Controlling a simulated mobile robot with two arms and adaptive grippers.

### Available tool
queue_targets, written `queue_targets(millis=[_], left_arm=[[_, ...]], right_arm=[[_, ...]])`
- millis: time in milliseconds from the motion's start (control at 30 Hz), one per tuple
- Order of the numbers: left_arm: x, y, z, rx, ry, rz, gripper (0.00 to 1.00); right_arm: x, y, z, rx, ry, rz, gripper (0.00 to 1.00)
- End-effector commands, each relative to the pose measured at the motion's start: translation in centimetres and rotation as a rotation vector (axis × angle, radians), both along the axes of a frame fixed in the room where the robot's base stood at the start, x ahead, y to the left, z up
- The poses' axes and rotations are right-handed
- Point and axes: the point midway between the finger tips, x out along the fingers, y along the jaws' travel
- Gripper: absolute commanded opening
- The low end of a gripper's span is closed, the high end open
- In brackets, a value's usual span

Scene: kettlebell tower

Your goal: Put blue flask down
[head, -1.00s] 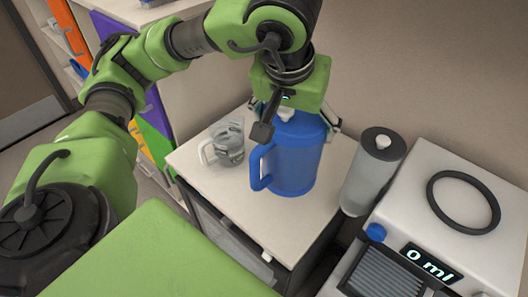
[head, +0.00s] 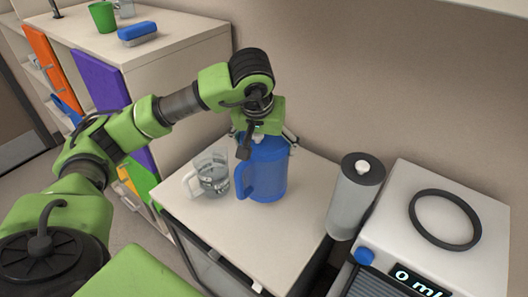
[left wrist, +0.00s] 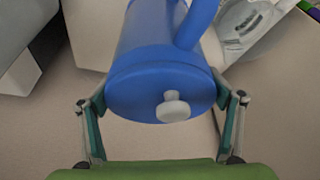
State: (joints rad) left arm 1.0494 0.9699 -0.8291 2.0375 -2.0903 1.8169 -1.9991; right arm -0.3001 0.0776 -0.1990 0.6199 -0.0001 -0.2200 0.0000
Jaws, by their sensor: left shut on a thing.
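The blue flask (head: 267,172) is upright at the white counter top (head: 285,232), its handle to the left. I cannot tell whether its base touches the surface. My left gripper (head: 265,139) comes from above and is shut on the flask's upper part, one finger on each side. In the left wrist view the flask (left wrist: 155,50) shows its round lid with a white knob, between the two fingers of the gripper (left wrist: 163,103). My right gripper is not in view.
A clear measuring jug (head: 211,174) stands just left of the flask. A grey cylinder with a dark lid (head: 355,195) and a white machine with a "0 ml" display (head: 480,205) stand to the right. A shelf (head: 185,55) at the back left holds a green cup (head: 103,17).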

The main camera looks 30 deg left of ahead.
Motion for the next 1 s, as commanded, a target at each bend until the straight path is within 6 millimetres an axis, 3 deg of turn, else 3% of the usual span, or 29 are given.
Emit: queue_targets(millis=[267, 600, 1000], left_arm=[[1.2, 0.9, -1.4, -0.001, -0.006, 0.001, 0.28], [1.6, 1.2, -5.0, -0.003, -0.007, -0.001, 0.28], [1.6, 1.2, -5.5, -0.003, -0.009, -0.001, 0.28]], right_arm=[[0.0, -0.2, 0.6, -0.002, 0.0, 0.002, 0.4], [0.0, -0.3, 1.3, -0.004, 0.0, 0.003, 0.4], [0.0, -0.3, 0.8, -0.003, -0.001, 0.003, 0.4]])
